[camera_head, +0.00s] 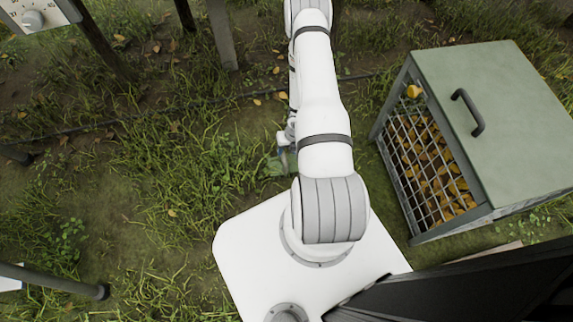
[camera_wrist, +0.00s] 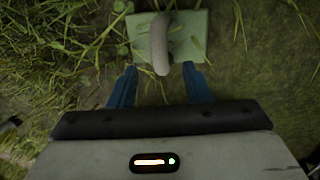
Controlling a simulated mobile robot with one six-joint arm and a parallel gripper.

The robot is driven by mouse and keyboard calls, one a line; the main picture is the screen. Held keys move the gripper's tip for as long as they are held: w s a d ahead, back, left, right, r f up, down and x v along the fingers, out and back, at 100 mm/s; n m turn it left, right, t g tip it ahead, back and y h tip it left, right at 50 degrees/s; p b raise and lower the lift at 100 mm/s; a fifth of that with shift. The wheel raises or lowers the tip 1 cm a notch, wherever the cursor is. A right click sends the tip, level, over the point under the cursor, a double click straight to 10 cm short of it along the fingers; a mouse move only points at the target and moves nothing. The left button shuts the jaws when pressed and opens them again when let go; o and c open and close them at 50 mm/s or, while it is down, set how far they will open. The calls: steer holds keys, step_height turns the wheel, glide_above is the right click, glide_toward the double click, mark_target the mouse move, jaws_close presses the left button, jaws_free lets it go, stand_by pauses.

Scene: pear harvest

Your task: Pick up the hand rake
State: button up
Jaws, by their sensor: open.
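A pale grey, rounded, elongated piece (camera_wrist: 159,40) lies over a flat green square (camera_wrist: 191,38) at the top middle of the wrist view. It may be the hand rake's handle; no tines show, so I cannot tell for sure. My gripper (camera_wrist: 161,82) is open, with its two blue fingers spread apart. The lower end of the grey piece points toward the gap between the fingertips, and nothing is held. In the head view my arm hides most of the gripper, and only a bit of the green square (camera_head: 277,166) shows beside it.
Dark posts (camera_head: 95,40) and a white dial panel (camera_head: 38,14) are at the upper left. Grass to the left is mostly open.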

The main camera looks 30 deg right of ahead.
mark_target(285, 157)
steer(key=f+b, duration=0.1)
steer(key=f, duration=0.1)
steer(key=a+f+b, duration=0.1)
steer(key=f, duration=0.2)
steer(key=f+b, duration=0.1)
steer(key=f, duration=0.1)
steer(key=shift+w+a+f, duration=0.15)
steer(key=shift+w+f, duration=0.1)
steer(key=shift+w, duration=0.1)
steer(key=shift+r, duration=0.1)
jaws_close()
